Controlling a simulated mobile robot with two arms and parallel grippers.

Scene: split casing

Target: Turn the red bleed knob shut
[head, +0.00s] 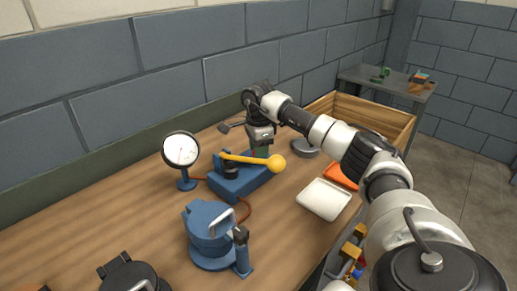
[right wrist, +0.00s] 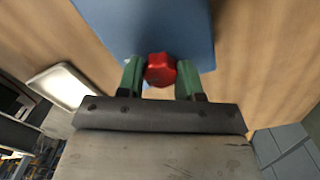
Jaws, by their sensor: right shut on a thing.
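The red bleed knob (right wrist: 160,70) shows in the right wrist view between the two green fingers of my right gripper (right wrist: 160,79), which is shut on it. The knob sits at the edge of a blue body (right wrist: 150,25). In the head view my right gripper (head: 261,150) reaches down at the far end of the blue pump (head: 238,181), which has a yellow lever (head: 248,160). The knob is hidden there. My left gripper is not in view.
A gauge (head: 181,150) on a blue stand is left of the pump, with a red hose nearby. A blue casing with a handle (head: 208,230) stands in front. A white tray (head: 324,199) lies to the right. A wooden crate (head: 398,122) is behind the arm.

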